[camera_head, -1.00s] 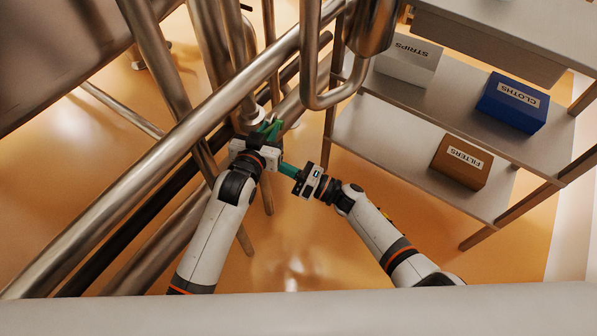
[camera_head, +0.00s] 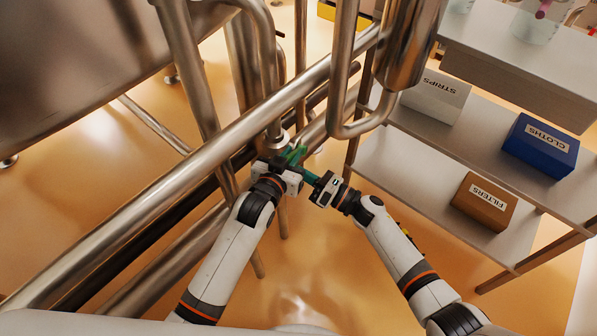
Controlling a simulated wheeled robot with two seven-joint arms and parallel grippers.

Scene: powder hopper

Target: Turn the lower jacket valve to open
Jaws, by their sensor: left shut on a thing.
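My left gripper (camera_head: 291,155) is at the foot of a vertical steel pipe (camera_head: 269,85), below a pale ring fitting (camera_head: 277,140). It is shut on the lower jacket valve's handle; the jaws and wrist hide most of it. Green parts show at the jaws, and I cannot tell handle from fingers there. The valve's exact position is not readable. My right gripper (camera_head: 308,177) is just right of the left one, with its teal tip pointing at it. The gap between its fingers does not show, and I cannot tell whether the two grippers touch.
A bent pipe (camera_head: 343,75) hangs above the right gripper. A shelf rack on the right holds boxes marked STRIPS (camera_head: 436,97), CLOTHS (camera_head: 541,146) and FILTERS (camera_head: 484,201). Floor shows between the arms.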

